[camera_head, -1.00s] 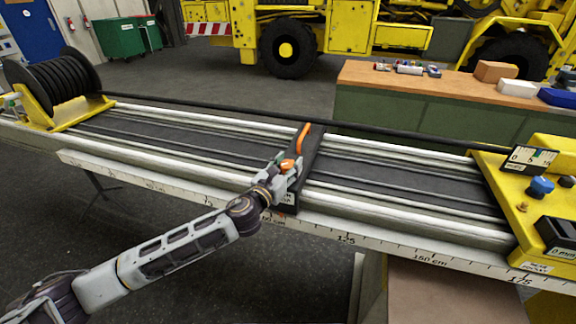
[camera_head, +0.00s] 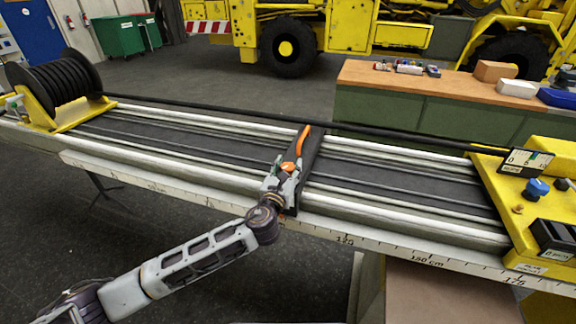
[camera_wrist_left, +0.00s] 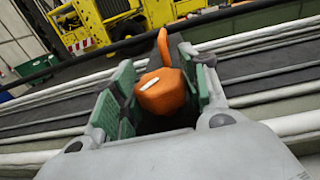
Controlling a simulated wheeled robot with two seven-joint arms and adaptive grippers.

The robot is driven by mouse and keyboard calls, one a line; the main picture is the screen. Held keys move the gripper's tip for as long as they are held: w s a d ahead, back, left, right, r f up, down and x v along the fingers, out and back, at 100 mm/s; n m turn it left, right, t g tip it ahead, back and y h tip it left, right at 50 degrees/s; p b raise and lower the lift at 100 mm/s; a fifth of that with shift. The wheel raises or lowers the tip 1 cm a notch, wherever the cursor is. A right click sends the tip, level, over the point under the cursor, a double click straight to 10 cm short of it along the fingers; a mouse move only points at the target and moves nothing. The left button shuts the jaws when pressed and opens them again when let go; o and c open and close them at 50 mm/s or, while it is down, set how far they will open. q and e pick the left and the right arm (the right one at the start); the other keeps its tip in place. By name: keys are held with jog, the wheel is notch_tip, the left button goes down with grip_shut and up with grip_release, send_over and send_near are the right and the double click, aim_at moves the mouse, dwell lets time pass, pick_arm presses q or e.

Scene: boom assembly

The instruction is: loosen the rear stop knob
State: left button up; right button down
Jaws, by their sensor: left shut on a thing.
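The orange stop knob (camera_head: 288,166) sits on the dark stop block (camera_head: 310,158), which lies across the rail bed. An orange lever (camera_head: 303,139) stands behind it on the same block. My left gripper (camera_head: 284,170) is at the knob, coming from the front of the rail. In the left wrist view the orange knob (camera_wrist_left: 163,91), with a white mark on top, lies between the green finger pads of my left gripper (camera_wrist_left: 160,88). The gripper is shut on the knob. The knob's underside is hidden. My right gripper is not in view.
A black hose reel (camera_head: 55,84) in a yellow stand is at the rail's left end. A yellow unit with a blue knob (camera_head: 537,187) is at the right end. A black hose (camera_head: 400,134) runs along the back. A ruler (camera_head: 344,240) lines the front edge.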

pick_arm(q)
jog(key=n+y+p, duration=0.1)
jog(key=n+y, duration=0.1)
jog(key=y, duration=0.1)
jog(key=shift+n+t+y+p, duration=0.3)
jog(key=shift+p, duration=0.1)
jog(key=shift+n+y+p, duration=0.35)
jog(key=shift+n+y, duration=0.15)
jog(key=shift+y, duration=0.5)
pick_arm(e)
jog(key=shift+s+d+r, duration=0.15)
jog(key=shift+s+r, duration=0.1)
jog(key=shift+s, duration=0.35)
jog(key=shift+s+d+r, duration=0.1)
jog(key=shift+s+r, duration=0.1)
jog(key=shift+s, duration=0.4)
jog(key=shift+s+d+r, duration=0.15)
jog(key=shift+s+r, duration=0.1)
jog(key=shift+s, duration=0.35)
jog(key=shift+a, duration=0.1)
pick_arm(q)
jog(key=o, duration=1)
